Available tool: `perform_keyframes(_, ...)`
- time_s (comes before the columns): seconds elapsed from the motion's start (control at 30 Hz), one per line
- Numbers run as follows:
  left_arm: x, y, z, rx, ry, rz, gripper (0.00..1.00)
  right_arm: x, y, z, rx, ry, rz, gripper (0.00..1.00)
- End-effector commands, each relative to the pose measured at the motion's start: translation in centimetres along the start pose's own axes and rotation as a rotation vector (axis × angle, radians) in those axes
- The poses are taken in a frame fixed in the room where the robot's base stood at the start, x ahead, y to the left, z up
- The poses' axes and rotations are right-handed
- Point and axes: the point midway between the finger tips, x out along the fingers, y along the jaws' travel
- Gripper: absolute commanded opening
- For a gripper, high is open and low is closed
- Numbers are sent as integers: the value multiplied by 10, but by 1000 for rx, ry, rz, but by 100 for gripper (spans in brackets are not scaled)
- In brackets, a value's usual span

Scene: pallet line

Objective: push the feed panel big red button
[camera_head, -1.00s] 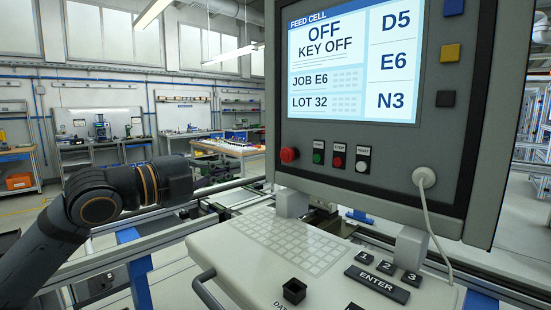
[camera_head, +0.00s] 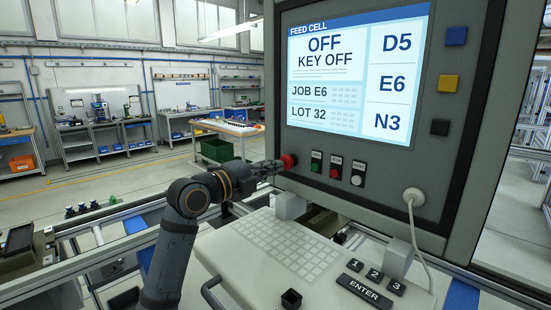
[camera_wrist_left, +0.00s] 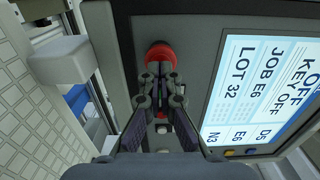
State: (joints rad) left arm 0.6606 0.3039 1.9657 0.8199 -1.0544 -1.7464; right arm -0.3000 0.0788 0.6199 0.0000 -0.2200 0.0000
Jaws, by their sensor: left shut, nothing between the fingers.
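The feed panel (camera_head: 270,170) is a grey console with a lit screen reading OFF, KEY OFF, JOB E6 and LOT 32. The big red button (camera_head: 290,161) is at the lower left of its face. It also shows in the left wrist view (camera_wrist_left: 160,55), just beyond my fingertips. My left gripper (camera_head: 277,167) is shut and empty, its tips at the button. I cannot tell whether they touch it. In the left wrist view the shut fingers (camera_wrist_left: 158,72) cover the button's near side. My right gripper is in neither view.
Small green (camera_head: 316,161), red (camera_head: 336,169) and white (camera_head: 357,175) buttons sit right of the big one. A keyboard shelf (camera_head: 240,255) juts out below the panel. A white cable (camera_head: 421,235) hangs at the right. Rails and a tray are at the lower left.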

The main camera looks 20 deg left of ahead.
Motion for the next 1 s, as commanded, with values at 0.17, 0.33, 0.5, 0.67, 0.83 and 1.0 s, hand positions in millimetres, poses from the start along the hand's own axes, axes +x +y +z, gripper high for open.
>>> perform_keyframes(0.17,9,0,-1,-1,1,0,0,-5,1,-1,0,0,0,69)
perform_keyframes(0.33,10,1,0,0,1,0,0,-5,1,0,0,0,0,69)
perform_keyframes(0.5,11,1,0,-1,1,-1,0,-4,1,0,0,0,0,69)
perform_keyframes(0.67,28,0,-1,-3,2,-2,0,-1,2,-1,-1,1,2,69)
perform_keyframes(0.83,30,0,0,0,0,-2,0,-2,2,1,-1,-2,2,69)
perform_keyframes(1.0,30,0,0,0,0,-3,0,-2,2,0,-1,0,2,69)
